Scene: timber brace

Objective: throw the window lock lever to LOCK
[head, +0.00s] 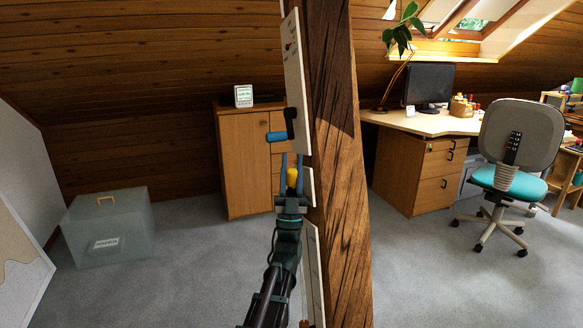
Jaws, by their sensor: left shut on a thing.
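My left gripper (291,164) reaches up from the bottom middle to the narrow white panel on the timber post. Its two fingers stand on either side of a yellow grip (292,177), and it is shut on it. The grip looks like the lever's handle, but the fingers and wrist hide its base and pivot. I cannot read any LOCK marking or tell the lever's position. My right gripper is not in view.
Just above the fingers, a dark crank with a blue handle (277,137) sticks out from the white board (295,75). The timber post (340,200) stands close on the right. A cabinet (241,165) and a translucent box (108,228) are farther back; floor between is clear.

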